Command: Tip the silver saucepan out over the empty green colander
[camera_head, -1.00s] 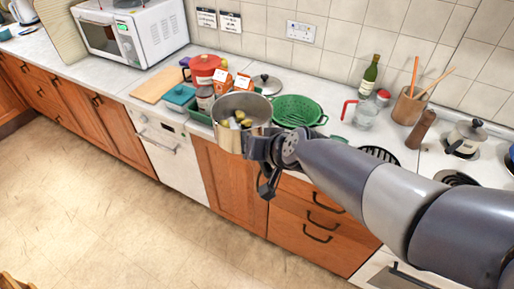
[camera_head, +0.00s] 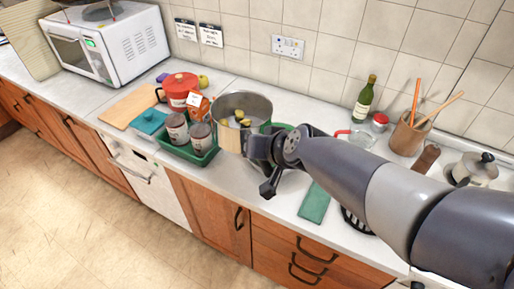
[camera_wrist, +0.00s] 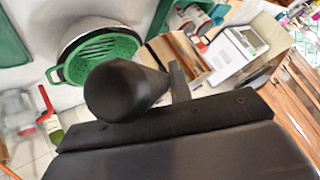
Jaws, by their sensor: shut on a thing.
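The silver saucepan (camera_head: 232,137) is upright in the head view, with several yellowish pieces (camera_head: 243,118) inside. My gripper (camera_head: 262,150) is shut at its right side, where the handle is hidden by the jaws. In the wrist view a thick dark rounded part (camera_wrist: 125,90), seemingly the handle, fills the middle. The green colander (camera_wrist: 100,55) shows empty beyond it in the wrist view. In the head view only a sliver of the colander (camera_head: 283,127) shows, behind the saucepan and my arm. The saucepan appears held above the counter, in front of the colander.
A green tray (camera_head: 193,160) with cans stands left of the saucepan, with a red pot (camera_head: 180,88) behind. A green cloth (camera_head: 314,203) lies at the counter's front. A glass jug (camera_head: 358,140), wine bottle (camera_head: 364,102) and utensil holder (camera_head: 407,132) stand to the right.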

